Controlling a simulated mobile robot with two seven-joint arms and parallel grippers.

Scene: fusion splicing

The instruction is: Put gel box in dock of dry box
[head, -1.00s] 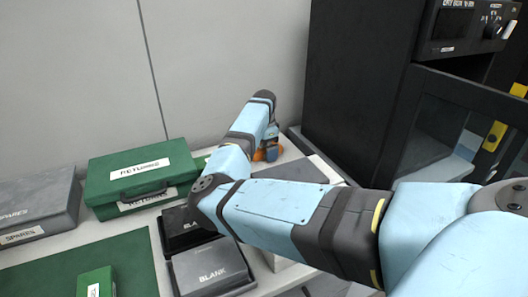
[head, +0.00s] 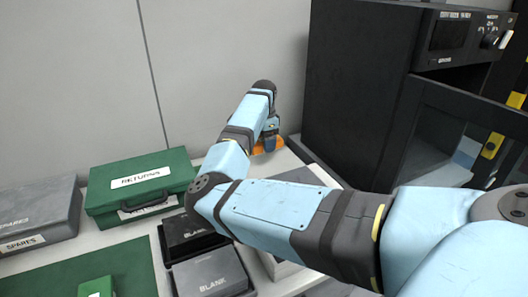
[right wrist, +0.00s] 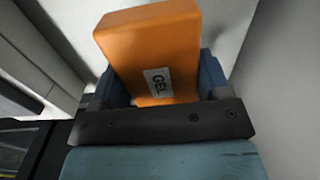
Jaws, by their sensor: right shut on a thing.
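The gel box is an orange block with a white GEL label (right wrist: 150,50), held between the fingers of my right gripper (right wrist: 160,85) in the right wrist view. In the head view my right gripper (head: 270,132) is at the far side of the table, near the wall, with a bit of the orange gel box (head: 266,148) showing below it. The dry box (head: 360,95) is a large black cabinet at the right, with a glass front (head: 440,150). My arm hides part of it, and I cannot make out its dock. My left gripper is not in view.
A green RETURNS case (head: 140,184), a grey SPARES case (head: 35,215) and dark BLANK boxes (head: 210,270) stand on the table left of my arm. A green mat (head: 125,262) with a small green box (head: 97,288) lies in front. The wall is close behind.

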